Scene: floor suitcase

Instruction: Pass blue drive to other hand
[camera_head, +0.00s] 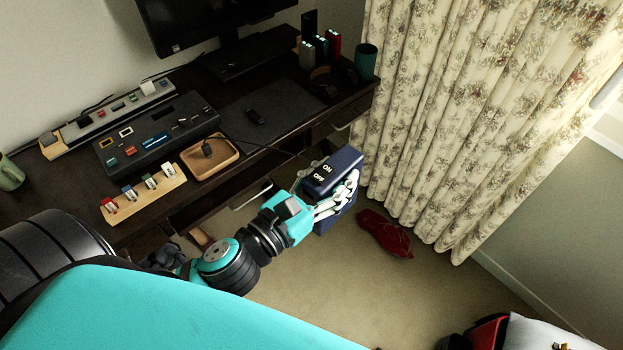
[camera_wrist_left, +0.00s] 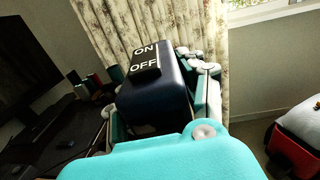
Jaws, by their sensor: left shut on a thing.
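The blue drive (camera_head: 333,172) is a dark navy box with a lid-like top marked ON and OFF. My left gripper (camera_head: 328,197) is shut on it and holds it up in the air, in front of the desk's right end. In the left wrist view the blue drive (camera_wrist_left: 158,98) sits between the fingers of my left gripper (camera_wrist_left: 160,110), with ON and OFF on its dark upper face. The fingers cover part of its sides. My right gripper shows in neither view.
The dark desk (camera_head: 290,118) carries a monitor, a black switch box (camera_head: 155,132), a wooden tray (camera_head: 210,158), a small wooden rack (camera_head: 144,195) and a green cup (camera_head: 366,62). A dark red item (camera_head: 384,233) lies on the carpet by the floral curtain (camera_head: 470,90). A red suitcase (camera_head: 487,333) is at the bottom right.

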